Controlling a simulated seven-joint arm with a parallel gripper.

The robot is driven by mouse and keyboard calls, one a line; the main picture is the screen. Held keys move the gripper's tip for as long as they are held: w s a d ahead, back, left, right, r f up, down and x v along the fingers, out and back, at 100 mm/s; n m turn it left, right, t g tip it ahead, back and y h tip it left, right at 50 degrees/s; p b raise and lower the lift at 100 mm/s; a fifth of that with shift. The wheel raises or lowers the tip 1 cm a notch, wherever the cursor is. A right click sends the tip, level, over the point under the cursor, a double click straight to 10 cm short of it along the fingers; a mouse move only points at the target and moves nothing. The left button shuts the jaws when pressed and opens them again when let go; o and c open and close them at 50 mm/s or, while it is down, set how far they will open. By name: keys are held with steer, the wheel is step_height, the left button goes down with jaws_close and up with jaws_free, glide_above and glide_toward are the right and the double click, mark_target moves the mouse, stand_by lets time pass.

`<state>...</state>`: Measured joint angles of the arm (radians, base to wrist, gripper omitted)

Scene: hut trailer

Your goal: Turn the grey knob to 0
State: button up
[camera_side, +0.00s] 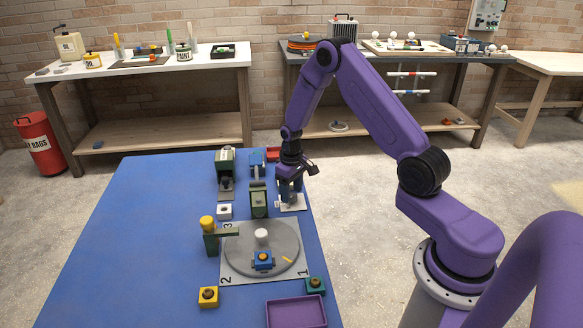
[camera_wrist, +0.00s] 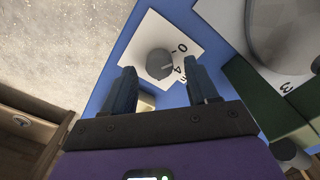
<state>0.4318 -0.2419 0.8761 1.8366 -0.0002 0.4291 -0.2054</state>
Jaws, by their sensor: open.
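The grey knob (camera_wrist: 160,64) sits on a white plate (camera_wrist: 158,35) printed with dark marks, among them a 0 and what looks like a 4, on its right side in the wrist view. I cannot tell which mark the knob points to. My gripper (camera_wrist: 160,66) is open, and the knob shows between its two fingertips in the wrist view. In the side view my gripper (camera_side: 291,188) points down close over the white plate (camera_side: 298,207) at the table's right edge. It largely hides the knob there, and I cannot tell whether the fingers touch it.
A grey round disc (camera_side: 285,238) on a numbered plate lies in front, with a blue block (camera_side: 263,261) on it. A green block (camera_side: 258,200) stands just left of my gripper. A purple tray (camera_side: 296,312) lies near the front. The blue table's left half is clear.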

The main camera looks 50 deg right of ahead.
mark_target(292, 195)
step_height(292, 195, up, 17)
steer(key=shift+f, duration=0.2)
stand_by(0.4)
steer(key=s+a+r+n, duration=0.2)
steer(key=s+a+n, duration=0.1)
steer(key=s+a, duration=0.4)
steer(key=s+a+r+n, duration=0.3)
steer(key=s+a, duration=0.3)
steer(key=a, duration=0.4)
steer(key=s+a+n, duration=0.1)
steer(key=s+n, duration=0.5)
steer(key=s, duration=1.3)
steer(key=shift+s, duration=0.35)
